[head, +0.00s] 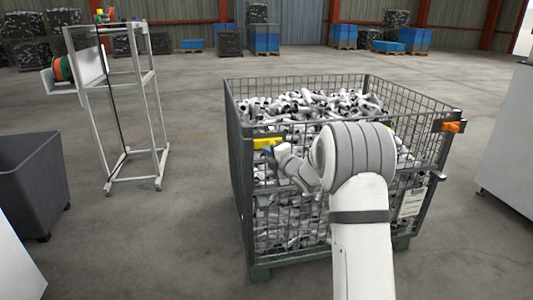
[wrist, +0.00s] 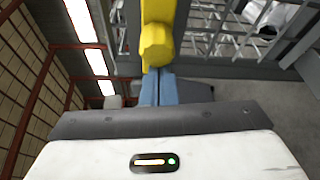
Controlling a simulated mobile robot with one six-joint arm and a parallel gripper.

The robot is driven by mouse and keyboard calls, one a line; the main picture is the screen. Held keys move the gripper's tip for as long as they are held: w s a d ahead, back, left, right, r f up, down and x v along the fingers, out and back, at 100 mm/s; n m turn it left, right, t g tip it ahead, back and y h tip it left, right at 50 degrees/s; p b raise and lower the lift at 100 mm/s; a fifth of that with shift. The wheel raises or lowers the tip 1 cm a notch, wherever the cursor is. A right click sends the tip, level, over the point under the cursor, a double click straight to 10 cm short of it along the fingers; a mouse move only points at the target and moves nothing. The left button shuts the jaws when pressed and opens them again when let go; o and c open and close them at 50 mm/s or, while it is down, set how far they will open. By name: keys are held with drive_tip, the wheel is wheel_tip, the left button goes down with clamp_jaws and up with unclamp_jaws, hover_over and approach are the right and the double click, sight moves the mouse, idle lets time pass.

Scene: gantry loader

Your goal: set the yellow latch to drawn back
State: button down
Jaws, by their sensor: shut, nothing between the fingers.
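The yellow latch (head: 266,143) is on the upper left of the front of the wire mesh crate (head: 240,180). In the wrist view the latch (wrist: 157,42) is a yellow bar with a thicker faceted end, at top centre. My gripper (wrist: 158,74) shows two blue fingers pressed together, with their tips right at the latch's near end. I cannot tell whether they touch it. In the head view my gripper (head: 270,150) is just below the latch, and my arm hides part of the crate's front.
The crate is full of white pipe fittings (head: 310,103). An orange latch (head: 452,126) sits at its right corner. A grey bin (head: 30,180) and a metal frame stand (head: 125,100) stand at the left. Open floor (head: 195,200) lies between them and the crate. A white cabinet (head: 510,140) is at the right.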

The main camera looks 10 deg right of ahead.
drive_tip(key=s+b, duration=0.2)
drive_tip(key=s, duration=0.7)
drive_tip(key=shift+s, duration=0.2)
drive_tip(key=shift+f, duration=0.1)
